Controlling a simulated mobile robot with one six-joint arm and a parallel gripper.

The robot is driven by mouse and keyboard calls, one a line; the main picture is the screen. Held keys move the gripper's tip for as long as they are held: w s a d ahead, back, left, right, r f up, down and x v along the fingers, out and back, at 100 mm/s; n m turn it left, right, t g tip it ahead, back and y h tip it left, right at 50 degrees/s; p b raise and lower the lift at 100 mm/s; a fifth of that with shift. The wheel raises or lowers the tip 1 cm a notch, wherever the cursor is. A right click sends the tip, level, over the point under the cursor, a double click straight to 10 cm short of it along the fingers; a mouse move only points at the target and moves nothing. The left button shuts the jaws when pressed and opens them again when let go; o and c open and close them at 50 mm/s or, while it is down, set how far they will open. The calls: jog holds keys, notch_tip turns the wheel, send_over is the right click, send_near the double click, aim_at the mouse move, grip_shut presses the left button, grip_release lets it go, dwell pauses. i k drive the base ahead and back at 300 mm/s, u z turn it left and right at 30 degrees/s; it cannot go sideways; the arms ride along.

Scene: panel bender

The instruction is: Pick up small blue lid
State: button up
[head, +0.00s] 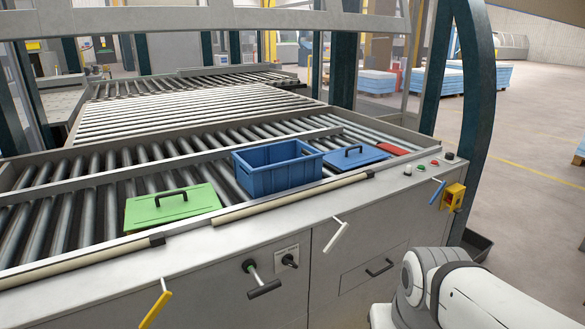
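The small blue lid (354,157) is a flat blue plate with a dark handle on top. It lies on the roller conveyor, just right of an open blue crate (277,168). A red object (398,148), flat and partly hidden at this angle, lies just right of the lid. My gripper is not in view; only a white part of my arm shows at the lower right, so whether it is open or shut is not shown.
A green lid (171,207) with a dark handle lies left of the crate. A beige bar (292,198) runs along the front edge. Levers (336,234) and a yellow box (453,196) stick out in front. A dark post (474,110) stands at right.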

aim_at(351, 156)
jog(key=z, duration=0.25)
jog(key=i, duration=0.55)
jog(key=z, duration=0.55)
jog(key=i, duration=1.45)
jog(key=z, duration=0.15)
